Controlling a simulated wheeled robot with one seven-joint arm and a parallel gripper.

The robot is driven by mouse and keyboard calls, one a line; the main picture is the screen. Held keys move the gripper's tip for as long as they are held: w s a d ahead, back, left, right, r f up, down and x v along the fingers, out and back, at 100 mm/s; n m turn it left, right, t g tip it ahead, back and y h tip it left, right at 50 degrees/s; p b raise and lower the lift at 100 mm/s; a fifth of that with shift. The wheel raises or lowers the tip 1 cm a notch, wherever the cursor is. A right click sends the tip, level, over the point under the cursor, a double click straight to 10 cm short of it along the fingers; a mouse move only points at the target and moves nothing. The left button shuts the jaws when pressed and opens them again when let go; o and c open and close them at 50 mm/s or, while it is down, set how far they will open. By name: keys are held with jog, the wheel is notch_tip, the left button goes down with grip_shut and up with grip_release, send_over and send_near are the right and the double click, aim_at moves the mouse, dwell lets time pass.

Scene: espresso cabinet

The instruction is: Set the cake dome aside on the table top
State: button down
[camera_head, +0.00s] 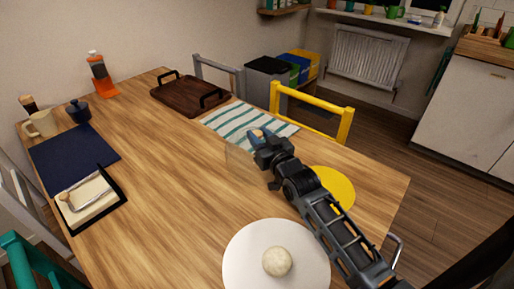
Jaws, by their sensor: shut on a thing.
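My gripper (262,135) is over the middle right of the table, by the near edge of the striped cloth. It is shut on the cake dome (240,164), a clear, see-through cover that shows only as a faint pale outline below and left of the fingers. The knob between the fingers is mostly hidden. I cannot tell whether the dome's rim touches the table top (180,180). A round white plate (245,268) stands at the near edge of the view with a pale round cake (277,262) on it, uncovered.
A yellow round mat (342,187) lies partly behind my arm. A striped cloth (222,118) and a dark wooden tray (188,95) lie farther back. A navy mat (75,160) and a black-edged tray (103,207) are at left. The table's left middle is clear. A yellow chair (310,98) stands beyond.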

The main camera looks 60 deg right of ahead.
jog(key=shift+w+a+f, duration=0.15)
jog(key=shift+w+a, duration=0.1)
jog(key=shift+f, duration=2)
jog(key=shift+f, duration=0.2)
jog(key=c, duration=0.8)
grip_release()
jog(key=shift+o, duration=0.2)
jog(key=shift+r, duration=0.1)
jog(key=shift+s+r, duration=0.1)
jog(key=v, duration=0.7)
jog(key=shift+s+a+b, duration=0.1)
jog(key=shift+a+b, duration=0.1)
jog(key=shift+b, duration=0.2)
